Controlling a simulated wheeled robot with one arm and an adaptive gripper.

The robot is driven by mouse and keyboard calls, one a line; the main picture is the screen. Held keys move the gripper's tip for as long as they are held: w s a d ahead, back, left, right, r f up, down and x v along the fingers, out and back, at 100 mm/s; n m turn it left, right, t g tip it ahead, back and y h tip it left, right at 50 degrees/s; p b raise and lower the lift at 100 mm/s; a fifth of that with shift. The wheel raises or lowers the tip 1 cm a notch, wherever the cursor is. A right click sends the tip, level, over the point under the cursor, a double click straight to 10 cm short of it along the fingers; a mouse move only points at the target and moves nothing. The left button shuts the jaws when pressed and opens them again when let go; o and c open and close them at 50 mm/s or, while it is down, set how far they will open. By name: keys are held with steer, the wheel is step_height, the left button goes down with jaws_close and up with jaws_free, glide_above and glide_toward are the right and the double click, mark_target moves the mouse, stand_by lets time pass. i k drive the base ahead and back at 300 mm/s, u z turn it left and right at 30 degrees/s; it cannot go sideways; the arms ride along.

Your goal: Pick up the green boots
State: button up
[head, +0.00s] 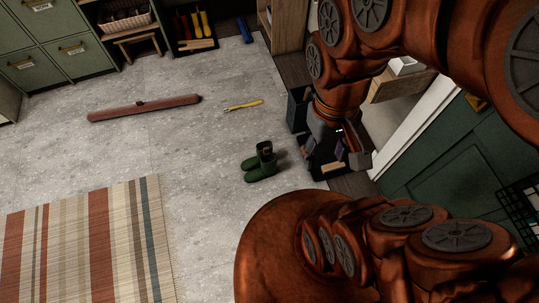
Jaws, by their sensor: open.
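The green boots (261,163) are a dark green pair on the grey speckled floor, near the middle of the head view. They stand close together, with the toes toward the lower left. My gripper (334,165) appears at the end of my copper-coloured arm, to the right of the boots and apart from them. It is open. Dark items on the floor or shelf behind it blend with its fingers, so its exact outline is hard to tell.
A long reddish-brown bar (145,107) and a yellow-handled tool (243,105) lie on the floor. A striped rug (88,240) covers the lower left. Green cabinets (62,50) and a small wooden stool (137,40) stand at the back. Floor left of the boots is clear.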

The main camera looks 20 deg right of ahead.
mark_target(258, 161)
steer(key=u, duration=2.1)
steer(key=i, duration=1.85)
steer(key=z, duration=3.15)
